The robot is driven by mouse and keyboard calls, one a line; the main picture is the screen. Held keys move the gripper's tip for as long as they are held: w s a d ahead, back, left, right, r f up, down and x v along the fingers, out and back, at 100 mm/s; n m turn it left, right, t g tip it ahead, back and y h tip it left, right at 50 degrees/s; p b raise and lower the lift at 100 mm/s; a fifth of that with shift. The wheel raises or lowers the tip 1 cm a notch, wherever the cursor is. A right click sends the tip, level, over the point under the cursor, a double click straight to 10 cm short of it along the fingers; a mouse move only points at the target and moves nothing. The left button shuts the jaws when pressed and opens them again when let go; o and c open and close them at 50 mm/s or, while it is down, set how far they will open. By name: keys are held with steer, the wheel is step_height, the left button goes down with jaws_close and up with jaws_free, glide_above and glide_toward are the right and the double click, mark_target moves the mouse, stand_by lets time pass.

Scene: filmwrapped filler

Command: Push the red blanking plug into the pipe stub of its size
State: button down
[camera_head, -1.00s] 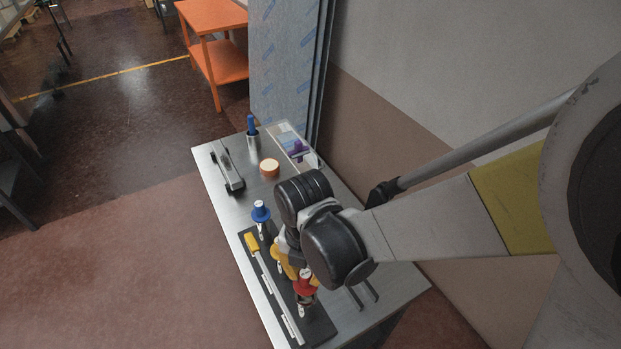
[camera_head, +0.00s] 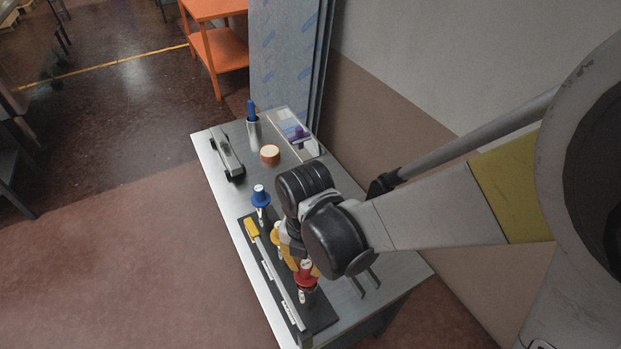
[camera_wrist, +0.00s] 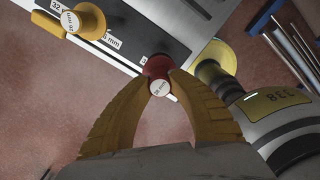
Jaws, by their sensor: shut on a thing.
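The red blanking plug (camera_head: 306,275) is at the near end of the dark board (camera_head: 322,314), over a pale, labelled pipe stub (camera_head: 302,296). I cannot tell whether it sits in that stub or just above it. My gripper (camera_wrist: 161,80) has its yellow fingers shut on the red plug (camera_wrist: 157,67), whose labelled end faces the wrist camera. The head view shows the fingers beside the plug, partly hidden by my wrist. A yellow plug (camera_wrist: 84,20) with a white label shows in the wrist view.
Farther back on the metal table (camera_head: 212,160) are a grey tool (camera_head: 227,153), a copper-coloured round piece (camera_head: 270,154), a blue-topped cylinder (camera_head: 253,130) and a clear tray (camera_head: 310,146). Dark bars (camera_head: 367,280) lie right of the board.

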steer(key=shift+f+b, duration=1.7)
steer(key=shift+f, duration=0.05)
steer(key=c, duration=0.6)
jaws_free()
steer(key=shift+c, duration=0.2)
steer(key=shift+r, duration=0.15)
step_height(320, 180, up, 8)
steer(key=p, duration=0.6)
steer(key=d+r+m+t+b, duration=0.3)
steer(key=d+m, duration=0.8)
steer(key=m, duration=0.5)
steer(key=d+r+m+t+b, duration=0.3)
steer(key=d+m, duration=0.7)
steer(key=m, duration=0.7)
step_height(320, 180, up, 3)
steer(key=shift+w+d+f+t, duration=0.15)
steer(key=shift+w+d+t, duration=0.2)
steer(key=shift+t, duration=0.15)
